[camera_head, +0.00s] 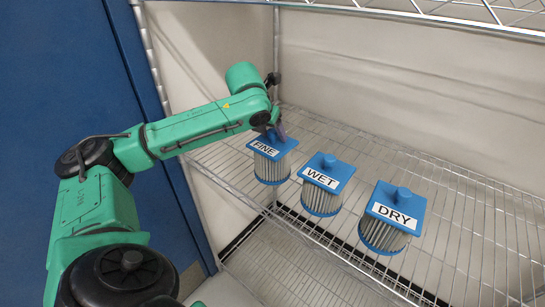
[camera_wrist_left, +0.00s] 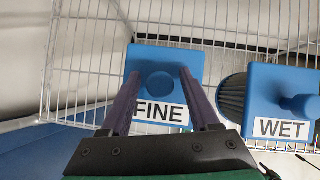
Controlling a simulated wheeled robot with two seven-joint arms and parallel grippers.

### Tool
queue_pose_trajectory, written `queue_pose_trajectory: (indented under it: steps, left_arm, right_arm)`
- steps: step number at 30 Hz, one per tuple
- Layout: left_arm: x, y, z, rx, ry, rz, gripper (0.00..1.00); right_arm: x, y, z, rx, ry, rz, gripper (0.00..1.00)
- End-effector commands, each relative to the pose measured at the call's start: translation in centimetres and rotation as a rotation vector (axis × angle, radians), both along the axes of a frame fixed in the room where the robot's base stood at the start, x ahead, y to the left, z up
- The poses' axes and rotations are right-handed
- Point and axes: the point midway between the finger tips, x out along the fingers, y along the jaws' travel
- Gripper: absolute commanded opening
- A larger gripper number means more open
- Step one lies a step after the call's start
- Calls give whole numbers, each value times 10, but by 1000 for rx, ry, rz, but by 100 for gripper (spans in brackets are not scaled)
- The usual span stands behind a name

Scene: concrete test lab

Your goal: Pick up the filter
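Three filters with blue square lids, blue knobs and pleated bodies stand in a row on a wire shelf: FINE (camera_head: 272,165), WET (camera_head: 323,190) and DRY (camera_head: 388,225). My left gripper (camera_head: 279,131) is over the FINE filter's lid and hides part of it. In the left wrist view, the left gripper (camera_wrist_left: 160,76) is open, with one finger on each side of the FINE knob (camera_wrist_left: 157,85). A gap shows between the knob and each finger. I cannot tell how far the fingertips are above the lid. My right gripper is in neither view.
The wire shelf (camera_head: 470,230) has free room right of the DRY filter. Another wire shelf (camera_head: 430,12) is overhead. A metal post (camera_head: 276,60) stands behind my left gripper, and a blue panel (camera_head: 60,70) is at the left. The WET filter (camera_wrist_left: 285,85) is close beside FINE.

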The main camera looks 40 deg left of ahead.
Motion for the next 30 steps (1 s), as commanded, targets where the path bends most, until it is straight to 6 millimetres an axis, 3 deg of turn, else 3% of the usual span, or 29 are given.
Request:
queue_pose_trajectory:
  steps: [1, 4, 30]
  left_arm:
    - [0, 0, 0, 0, 0, 0, 38]
    - [0, 0, 1, 0, -1, 0, 0]
    - [0, 0, 2, 1, -3, 0, 0]
  right_arm:
    - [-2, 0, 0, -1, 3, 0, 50]
    - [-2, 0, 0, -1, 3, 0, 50]
    - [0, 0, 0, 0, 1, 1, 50]
